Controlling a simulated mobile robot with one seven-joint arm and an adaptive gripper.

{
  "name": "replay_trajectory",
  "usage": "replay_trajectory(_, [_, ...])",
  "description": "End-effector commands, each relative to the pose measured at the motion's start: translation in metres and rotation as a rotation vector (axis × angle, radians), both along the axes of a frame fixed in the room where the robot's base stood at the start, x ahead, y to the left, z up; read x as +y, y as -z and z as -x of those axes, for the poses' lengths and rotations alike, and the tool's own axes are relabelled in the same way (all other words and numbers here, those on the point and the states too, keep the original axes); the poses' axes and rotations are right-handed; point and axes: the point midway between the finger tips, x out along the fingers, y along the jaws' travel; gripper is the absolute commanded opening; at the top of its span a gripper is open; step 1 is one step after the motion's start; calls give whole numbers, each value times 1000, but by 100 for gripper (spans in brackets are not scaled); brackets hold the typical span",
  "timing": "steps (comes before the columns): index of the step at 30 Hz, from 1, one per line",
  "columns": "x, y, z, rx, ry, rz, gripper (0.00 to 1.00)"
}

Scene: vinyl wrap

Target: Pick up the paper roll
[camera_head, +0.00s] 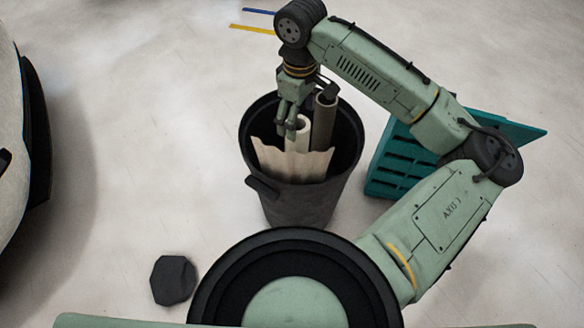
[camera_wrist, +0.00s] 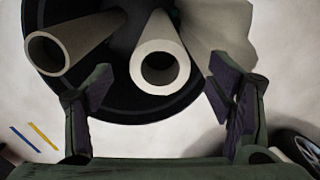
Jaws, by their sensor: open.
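A pale cream paper roll (camera_head: 303,127) stands in a dark round bin (camera_head: 300,205). In the wrist view, the open end of the pale roll (camera_wrist: 160,47) faces me, between my fingers. A second, darker brown roll (camera_head: 323,122) stands to its right in the head view; it is at the left in the wrist view (camera_wrist: 72,42). A beige sheet with a ragged edge (camera_head: 290,164) is in the front of the bin. My gripper (camera_head: 288,127) is open above the bin, pointing down, with a finger on either side of the pale roll. Contact cannot be told.
A teal slatted crate (camera_head: 392,170) stands right of the bin, partly behind my arm. A dark flat-sided object (camera_head: 174,280) lies on the floor at front left. A car (camera_head: 12,140) is at the left edge. Blue and yellow strips mark the floor behind; open floor lies left of the bin.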

Motion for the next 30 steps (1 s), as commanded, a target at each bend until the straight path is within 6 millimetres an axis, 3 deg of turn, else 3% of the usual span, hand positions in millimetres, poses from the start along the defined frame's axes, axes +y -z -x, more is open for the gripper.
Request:
replay_trajectory(3, [0, 19, 0, 0, 1, -2, 75])
replay_trajectory(11, [1, 41, 0, -2, -1, -2, 75])
replay_trajectory(19, [1, 79, 0, -4, -2, -3, 75])
replay_trajectory(28, [2, 86, -1, -6, -2, -4, 75])
replay_trajectory(30, [2, 85, -1, -6, -2, -4, 71])
